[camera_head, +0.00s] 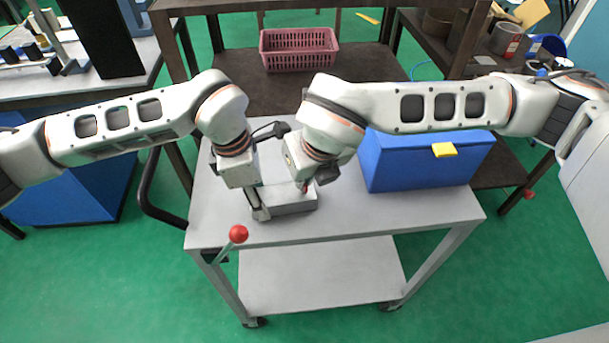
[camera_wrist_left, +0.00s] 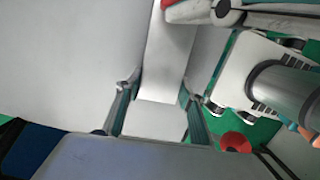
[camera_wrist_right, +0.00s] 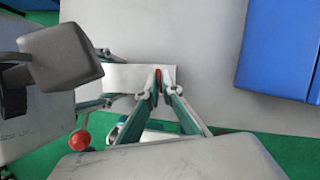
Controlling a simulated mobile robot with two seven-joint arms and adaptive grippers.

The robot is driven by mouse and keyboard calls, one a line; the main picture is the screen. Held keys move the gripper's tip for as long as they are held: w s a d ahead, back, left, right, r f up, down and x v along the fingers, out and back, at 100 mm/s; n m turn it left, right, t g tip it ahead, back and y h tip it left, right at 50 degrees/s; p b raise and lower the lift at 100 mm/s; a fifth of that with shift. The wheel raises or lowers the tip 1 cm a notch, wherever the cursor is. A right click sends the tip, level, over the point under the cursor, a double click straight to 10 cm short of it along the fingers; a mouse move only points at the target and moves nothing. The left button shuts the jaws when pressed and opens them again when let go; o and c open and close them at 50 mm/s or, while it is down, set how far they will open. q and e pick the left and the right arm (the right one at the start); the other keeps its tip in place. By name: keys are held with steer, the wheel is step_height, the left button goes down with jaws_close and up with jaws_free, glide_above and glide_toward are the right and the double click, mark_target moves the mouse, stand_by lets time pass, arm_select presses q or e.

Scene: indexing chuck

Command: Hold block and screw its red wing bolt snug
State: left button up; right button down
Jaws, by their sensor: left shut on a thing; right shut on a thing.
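The pale grey block (camera_head: 290,204) lies on the trolley top. My left gripper (camera_head: 259,207) is shut across its left end; in the left wrist view the fingers flank the block (camera_wrist_left: 165,60) on both sides. My right gripper (camera_head: 308,186) points down over the right part of the block. In the right wrist view, its fingertips (camera_wrist_right: 159,92) are closed together on the red wing bolt (camera_wrist_right: 158,79), of which only a thin red strip shows. The bolt's shank and hole are hidden, so I cannot tell how deep it sits.
The grey trolley top (camera_head: 400,212) is clear in front of a blue box (camera_head: 425,165) with a yellow tag. A red-knobbed lever (camera_head: 238,234) stands at the trolley's front left. A pink basket (camera_head: 298,50) sits on the bench behind.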

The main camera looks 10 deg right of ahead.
stand_by(0.4)
steer(key=c, duration=2.2)
jaws_free()
steer(key=shift+c, duration=0.2)
steer(key=shift+r, duration=0.1)
steer(key=v, duration=1.2)
